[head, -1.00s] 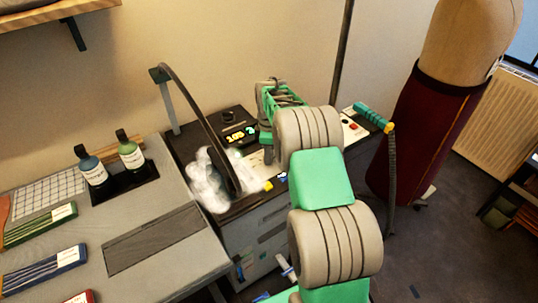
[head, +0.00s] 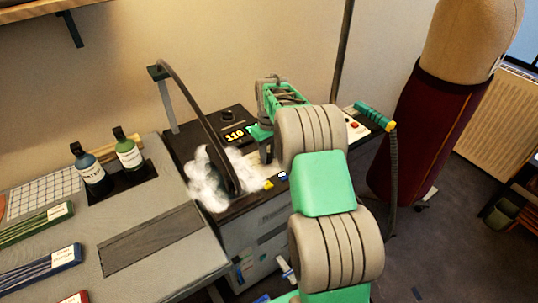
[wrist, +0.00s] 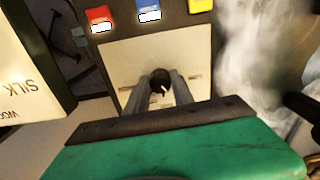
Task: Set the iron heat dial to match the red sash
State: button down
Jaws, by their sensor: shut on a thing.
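My gripper (wrist: 160,92) is shut on a small dark dial knob (wrist: 160,78) in the middle of a pale panel (wrist: 190,50), seen in the wrist view. In the head view my gripper reaches down onto the dark iron station (head: 248,190), and the knob in its grasp is hidden there. A lit yellow display (head: 234,134) on the station seems to read 110. A red folded strip with a white tag (head: 75,297), perhaps the red sash, is cut off at the bottom left.
White steam (head: 212,178) billows beside the panel, near a curved black hose (head: 200,115). Red (wrist: 100,18), blue (wrist: 148,10) and yellow (wrist: 200,5) tags line the panel's edge.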

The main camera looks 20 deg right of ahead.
jog(key=m, duration=0.5)
jog(key=shift+m, duration=0.3)
jog(key=m, duration=0.5)
jog(key=shift+w+a+r+b, duration=0.1)
jog(key=shift+b, duration=0.2)
jog(key=m, duration=0.5)
jog(key=shift+m, duration=0.4)
jog(key=m, duration=0.5)
jog(key=shift+w+m, duration=0.1)
jog(key=shift+m, duration=0.2)
jog(key=c, duration=1.1)
grip_release()
jog(key=shift+a, duration=0.1)
